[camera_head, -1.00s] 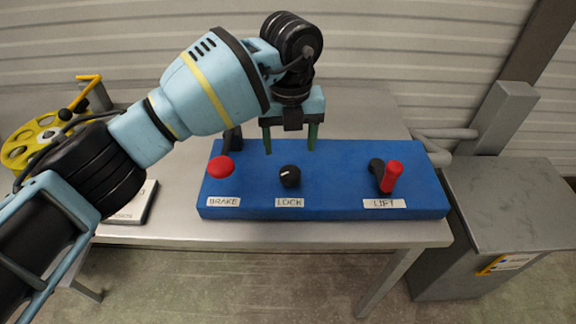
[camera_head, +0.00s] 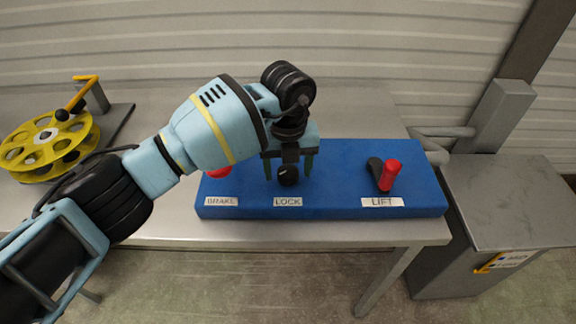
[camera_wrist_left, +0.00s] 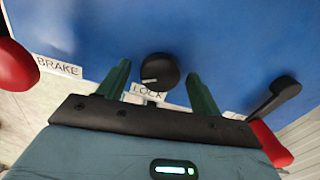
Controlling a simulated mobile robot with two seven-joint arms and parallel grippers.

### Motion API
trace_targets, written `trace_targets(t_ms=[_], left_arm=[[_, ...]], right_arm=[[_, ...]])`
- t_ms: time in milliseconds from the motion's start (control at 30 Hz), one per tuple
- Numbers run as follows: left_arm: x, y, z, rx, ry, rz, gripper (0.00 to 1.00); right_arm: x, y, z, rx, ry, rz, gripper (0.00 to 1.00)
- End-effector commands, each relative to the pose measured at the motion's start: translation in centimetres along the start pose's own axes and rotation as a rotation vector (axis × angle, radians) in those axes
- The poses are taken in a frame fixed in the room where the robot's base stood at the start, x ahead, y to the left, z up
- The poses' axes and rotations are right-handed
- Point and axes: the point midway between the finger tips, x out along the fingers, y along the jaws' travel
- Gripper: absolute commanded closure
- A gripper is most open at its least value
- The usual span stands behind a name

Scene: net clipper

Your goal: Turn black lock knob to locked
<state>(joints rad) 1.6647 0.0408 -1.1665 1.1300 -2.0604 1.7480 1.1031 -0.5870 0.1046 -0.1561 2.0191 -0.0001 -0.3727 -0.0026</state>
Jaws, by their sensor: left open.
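The black lock knob (camera_head: 288,177) stands on the blue panel (camera_head: 335,180) above the LOCK label (camera_head: 287,202). My left gripper (camera_head: 288,172) is open, pointing down, with its green fingers on either side of the knob. In the left wrist view the knob (camera_wrist_left: 159,71) shows between the two fingertips (camera_wrist_left: 158,72), with a visible gap on each side. A white pointer line on the knob faces left there, slightly toward the LOCK label. The fingers do not appear to touch the knob. My right gripper is not in view.
The red brake knob (camera_head: 219,172) is left of the gripper, partly hidden by my arm. The red-handled lift lever (camera_head: 389,175) is to the right. A yellow reel (camera_head: 45,140) stands at the table's left. A grey cabinet (camera_head: 510,210) stands beyond the table's right end.

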Motion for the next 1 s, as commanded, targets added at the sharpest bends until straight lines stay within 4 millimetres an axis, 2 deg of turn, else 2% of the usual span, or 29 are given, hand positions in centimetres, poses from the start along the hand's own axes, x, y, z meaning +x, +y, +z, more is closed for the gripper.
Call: trace_targets(t_ms=[133,400,467,767,1000], left_arm=[[-0.01,-0.01,-0.01,0.000,0.000,0.000,0.38],[-0.04,-0.02,-0.01,0.000,0.000,0.000,0.73],[-0.04,-0.02,-0.01,0.000,0.000,0.000,0.79],[-0.10,0.00,0.01,0.043,-0.001,0.001,0.79],[-0.15,0.02,0.04,0.184,-0.002,0.001,0.79]], right_arm=[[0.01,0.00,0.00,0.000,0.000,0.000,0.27],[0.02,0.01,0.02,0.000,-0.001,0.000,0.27],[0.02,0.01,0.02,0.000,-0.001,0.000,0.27],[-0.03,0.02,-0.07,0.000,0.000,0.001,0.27],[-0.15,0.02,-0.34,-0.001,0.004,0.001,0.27]])
